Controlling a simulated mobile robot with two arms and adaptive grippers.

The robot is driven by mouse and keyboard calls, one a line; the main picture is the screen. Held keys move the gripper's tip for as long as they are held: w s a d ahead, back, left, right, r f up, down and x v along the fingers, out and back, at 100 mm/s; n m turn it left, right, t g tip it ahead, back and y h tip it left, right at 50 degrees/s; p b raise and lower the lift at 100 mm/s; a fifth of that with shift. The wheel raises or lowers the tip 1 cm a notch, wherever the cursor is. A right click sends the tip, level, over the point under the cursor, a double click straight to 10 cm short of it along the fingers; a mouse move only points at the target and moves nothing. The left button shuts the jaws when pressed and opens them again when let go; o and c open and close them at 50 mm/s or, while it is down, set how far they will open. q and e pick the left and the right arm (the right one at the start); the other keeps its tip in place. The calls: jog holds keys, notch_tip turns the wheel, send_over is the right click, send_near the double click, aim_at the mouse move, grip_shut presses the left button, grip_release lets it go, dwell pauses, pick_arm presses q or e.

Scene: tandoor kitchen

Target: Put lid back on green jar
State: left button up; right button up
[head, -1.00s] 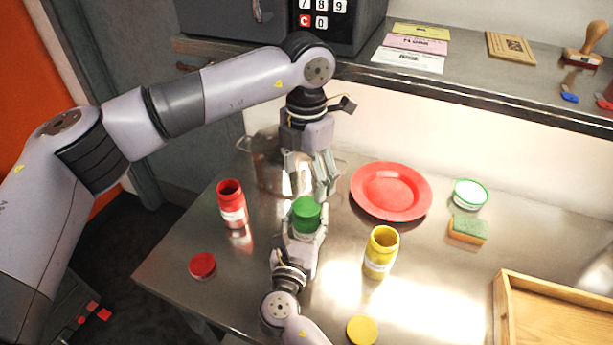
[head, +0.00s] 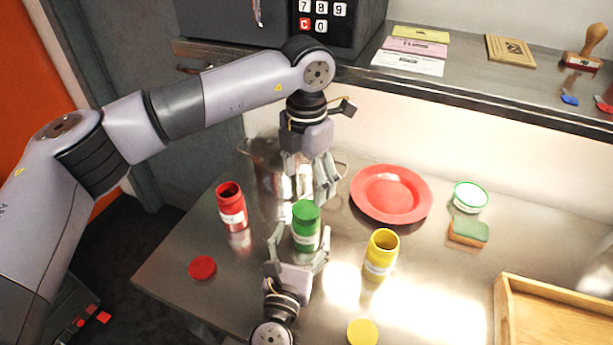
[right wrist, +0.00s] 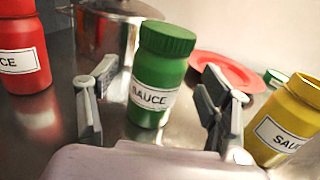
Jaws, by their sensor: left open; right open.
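The green jar (head: 306,236) stands upright on the metal table; it also shows in the right wrist view (right wrist: 152,92) with a white SAUCE label. A ribbed green lid (right wrist: 168,39) sits on its top, looking level; the lid also shows in the head view (head: 306,209). My left gripper (head: 311,194) is open just above and behind the lid, pointing down. My right gripper (head: 301,244) is open, low at the near side of the jar, its fingers spread to either side with gaps in the right wrist view.
An open red jar (head: 231,208) stands left, an open yellow jar (head: 380,257) right. Red (head: 202,267) and yellow (head: 362,332) lids lie nearby. A metal pot (head: 262,165) and red plate (head: 391,193) are behind; a sponge (head: 469,231) and wooden tray (head: 505,315) are right.

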jog(key=v, duration=0.7)
jog(key=shift+s, duration=0.15)
